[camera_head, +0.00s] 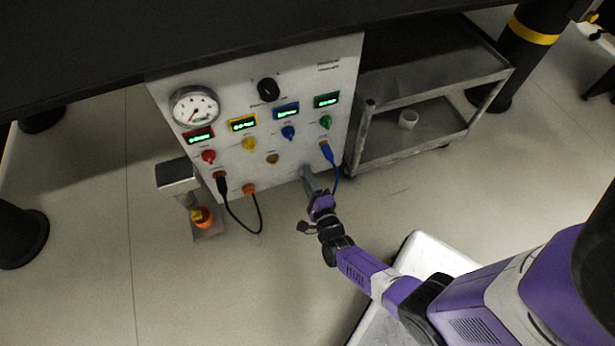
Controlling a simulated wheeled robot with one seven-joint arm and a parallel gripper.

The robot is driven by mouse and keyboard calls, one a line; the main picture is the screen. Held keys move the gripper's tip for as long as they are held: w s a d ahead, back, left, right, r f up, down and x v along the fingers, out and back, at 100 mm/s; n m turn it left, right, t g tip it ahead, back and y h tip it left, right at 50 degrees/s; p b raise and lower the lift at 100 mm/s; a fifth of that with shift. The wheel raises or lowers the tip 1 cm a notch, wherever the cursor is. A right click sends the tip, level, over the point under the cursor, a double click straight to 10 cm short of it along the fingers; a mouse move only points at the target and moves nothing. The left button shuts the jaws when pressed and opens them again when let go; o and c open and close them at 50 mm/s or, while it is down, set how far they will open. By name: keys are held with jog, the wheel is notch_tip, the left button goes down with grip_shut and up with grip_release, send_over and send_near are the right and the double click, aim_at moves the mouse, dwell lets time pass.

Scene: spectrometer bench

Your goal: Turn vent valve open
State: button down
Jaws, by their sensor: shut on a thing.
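A light grey control panel (240,165) stands under a dark bench top. My gripper (309,182) reaches the panel's lower right part, to the left of the blue cable's plug. It is shut on a small grey handle at the panel face, which appears to be the vent valve (305,170). The fingers hide most of this handle, so I cannot tell its angle. The labels are too small to read.
A black cable (237,218) and a blue cable (336,180) hang from the panel, the blue one close beside my gripper. Several coloured knobs and displays sit above. A metal cart (440,130) stands at right, a small stand (178,176) at left. Floor in front is mostly clear.

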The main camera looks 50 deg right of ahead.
jog(key=c, duration=1)
grip_release()
jog(key=shift+c, duration=0.2)
jog(key=p+v, duration=0.2)
jog(key=v, duration=0.5)
jog(key=shift+s+a, duration=0.2)
jog(key=shift+s, duration=0.15)
jog(key=shift+f, duration=0.1)
